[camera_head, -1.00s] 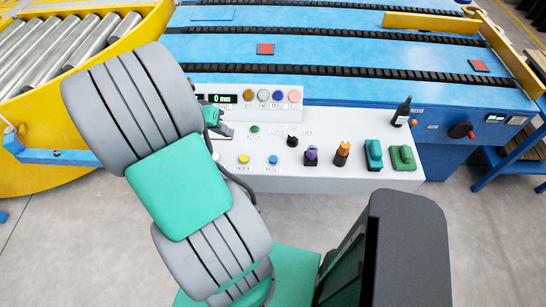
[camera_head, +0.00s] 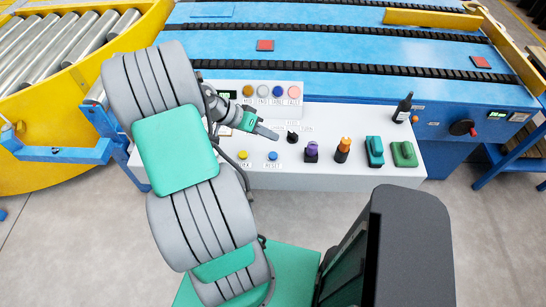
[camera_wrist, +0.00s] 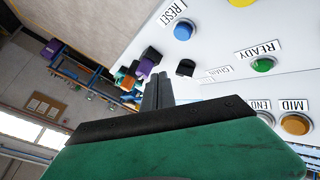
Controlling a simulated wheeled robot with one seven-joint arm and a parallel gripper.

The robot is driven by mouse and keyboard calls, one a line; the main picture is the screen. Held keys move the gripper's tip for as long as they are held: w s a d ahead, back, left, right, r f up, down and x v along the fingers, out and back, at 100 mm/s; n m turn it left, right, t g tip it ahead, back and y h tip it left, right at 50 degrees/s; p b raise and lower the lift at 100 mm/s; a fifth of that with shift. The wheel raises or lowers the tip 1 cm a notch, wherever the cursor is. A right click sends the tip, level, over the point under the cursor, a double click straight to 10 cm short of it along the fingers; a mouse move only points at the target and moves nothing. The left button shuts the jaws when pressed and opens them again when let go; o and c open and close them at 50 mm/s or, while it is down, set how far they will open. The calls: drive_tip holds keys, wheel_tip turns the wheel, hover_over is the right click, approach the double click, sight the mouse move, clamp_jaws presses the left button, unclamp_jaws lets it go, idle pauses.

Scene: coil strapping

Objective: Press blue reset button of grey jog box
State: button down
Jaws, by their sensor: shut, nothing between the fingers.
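The blue reset button (camera_head: 272,155), with a RESET label below it, sits near the front edge of the light grey box (camera_head: 335,180). In the wrist view the blue button (camera_wrist: 183,31) is at the top, beside its RESET label. My gripper (camera_head: 273,133) is shut and empty. Its tip is above the box, behind the blue button in the head view and apart from it. In the wrist view the closed fingers (camera_wrist: 157,91) point up at the middle, below and left of the button.
A yellow button (camera_head: 243,155) is left of the blue one. A black knob (camera_head: 292,138), a purple knob (camera_head: 311,151), an orange knob (camera_head: 342,149) and two green switches stand to the right. A green READY button (camera_wrist: 262,65) shows in the wrist view.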

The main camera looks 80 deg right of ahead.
sight(270, 156)
wheel_tip(270, 156, down, 6)
drive_tip(key=b, duration=0.4)
drive_tip(key=shift+f, duration=0.15)
idle(1.6)
drive_tip(key=shift+f+b, duration=0.3)
drive_tip(key=shift+f, duration=0.1)
drive_tip(key=shift+f+b, duration=0.4)
drive_tip(key=shift+f, duration=0.15)
idle(0.4)
drive_tip(key=shift+r, duration=0.1)
drive_tip(key=shift+r+p, duration=0.7)
drive_tip(key=shift+r, duration=0.15)
drive_tip(key=shift+r, duration=0.1)
wheel_tip(270, 156, up, 5)
drive_tip(key=p, duration=0.4)
